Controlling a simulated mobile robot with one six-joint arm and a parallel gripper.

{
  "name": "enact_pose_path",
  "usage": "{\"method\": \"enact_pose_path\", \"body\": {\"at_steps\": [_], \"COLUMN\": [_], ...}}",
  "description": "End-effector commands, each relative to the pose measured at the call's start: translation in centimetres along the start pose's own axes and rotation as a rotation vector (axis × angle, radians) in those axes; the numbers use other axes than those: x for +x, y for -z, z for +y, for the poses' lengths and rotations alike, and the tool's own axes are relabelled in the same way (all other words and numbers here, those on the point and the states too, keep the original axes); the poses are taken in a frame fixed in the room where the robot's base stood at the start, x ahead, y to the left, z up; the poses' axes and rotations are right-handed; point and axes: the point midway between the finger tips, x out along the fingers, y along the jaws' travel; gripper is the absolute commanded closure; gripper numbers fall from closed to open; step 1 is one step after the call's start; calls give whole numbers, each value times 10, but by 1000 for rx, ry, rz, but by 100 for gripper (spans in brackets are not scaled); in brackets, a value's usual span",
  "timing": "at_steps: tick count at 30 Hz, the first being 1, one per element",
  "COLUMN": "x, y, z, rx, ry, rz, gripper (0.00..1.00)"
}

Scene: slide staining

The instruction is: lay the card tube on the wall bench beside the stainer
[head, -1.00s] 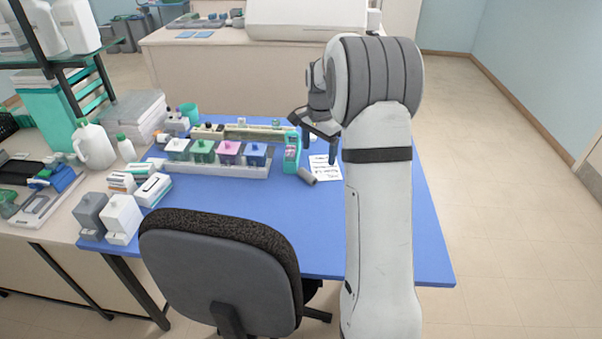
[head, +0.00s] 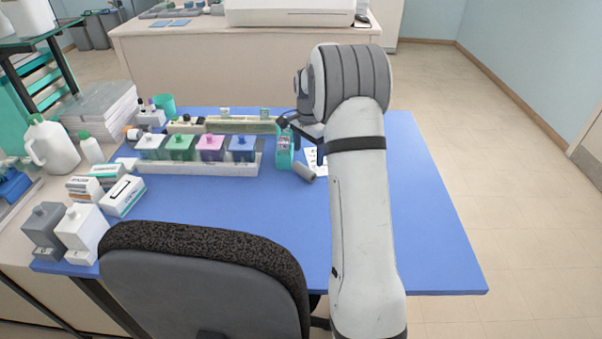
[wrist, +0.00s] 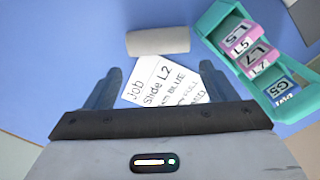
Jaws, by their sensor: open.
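The card tube (head: 304,172) is a short grey cylinder lying on the blue table, beside a teal slide holder and a white note. It also shows in the wrist view (wrist: 158,41), lying crosswise beyond my fingertips and apart from them. My gripper (wrist: 158,85) is open and empty, its two fingers over the note. In the head view my gripper (head: 303,138) is partly hidden by my arm. The stainer, seemingly the big white machine (head: 290,12), stands on the wall bench (head: 165,50) behind the table, cut off by the top edge.
The teal holder (wrist: 213,20) with labelled slides stands close to the tube's right in the wrist view. The handwritten note (wrist: 165,85) lies near the tube. Staining jars (head: 210,148) stand in a row to the left. A chair (head: 205,265) blocks the front; floor is free at right.

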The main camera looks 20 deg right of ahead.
Motion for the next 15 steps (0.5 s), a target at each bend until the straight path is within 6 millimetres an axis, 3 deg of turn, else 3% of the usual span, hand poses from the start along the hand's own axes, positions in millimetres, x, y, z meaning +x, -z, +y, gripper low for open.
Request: {"method": "enact_pose_path", "body": {"at_steps": [10, 15], "x": [47, 58], "y": [-3, -4], "z": [-1, -1], "rx": [-10, -11], "ry": [-4, -1], "rz": [-3, -1], "gripper": [22, 22]}}
